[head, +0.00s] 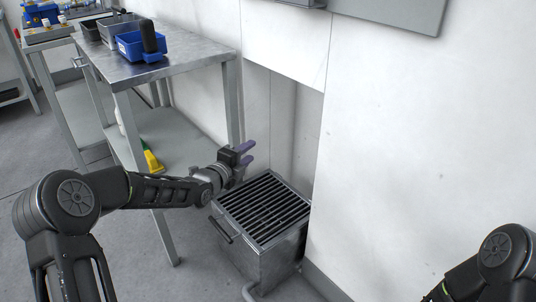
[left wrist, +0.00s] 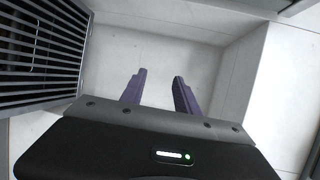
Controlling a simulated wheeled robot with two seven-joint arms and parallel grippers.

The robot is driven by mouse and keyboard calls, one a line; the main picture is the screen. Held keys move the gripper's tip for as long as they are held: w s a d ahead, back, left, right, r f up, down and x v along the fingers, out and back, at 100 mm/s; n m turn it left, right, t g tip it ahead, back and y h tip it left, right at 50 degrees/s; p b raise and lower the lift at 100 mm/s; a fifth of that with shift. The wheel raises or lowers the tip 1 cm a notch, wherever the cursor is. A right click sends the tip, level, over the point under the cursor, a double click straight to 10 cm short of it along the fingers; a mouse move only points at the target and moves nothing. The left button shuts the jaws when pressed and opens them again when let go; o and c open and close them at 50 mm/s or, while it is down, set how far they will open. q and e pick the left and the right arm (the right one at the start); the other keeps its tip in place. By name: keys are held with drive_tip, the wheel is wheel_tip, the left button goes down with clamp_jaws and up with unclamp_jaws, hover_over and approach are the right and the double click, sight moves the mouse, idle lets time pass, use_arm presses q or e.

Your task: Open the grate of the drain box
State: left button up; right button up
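The drain box (head: 258,262) is a grey metal box on the floor against the wall. Its grate (head: 266,208) of dark parallel bars lies flat and closed on top, and a handle (head: 221,229) is on its left front side. My left gripper (head: 246,154) is open and empty, above the far left side of the box. In the left wrist view the two purple fingers (left wrist: 160,92) are apart with nothing between them, and the grate (left wrist: 40,45) is at the upper left. My right gripper is out of view; only part of my right arm shows at the lower right.
A metal table (head: 165,62) stands left of the box, bearing a blue bin (head: 140,46) and grey containers. A yellow object (head: 152,161) is on its lower shelf. The wall (head: 430,150) closes off the right side.

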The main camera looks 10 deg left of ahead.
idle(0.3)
use_arm(q)
drive_tip(key=b+x, duration=0.1)
drive_tip(key=x, duration=0.6)
drive_tip(key=shift+w+b, duration=0.4)
drive_tip(key=shift+d, duration=0.1)
drive_tip(key=shift+c, duration=0.2)
clamp_jaws()
idle(0.6)
drive_tip(key=shift+o, duration=0.2)
unclamp_jaws()
idle(0.4)
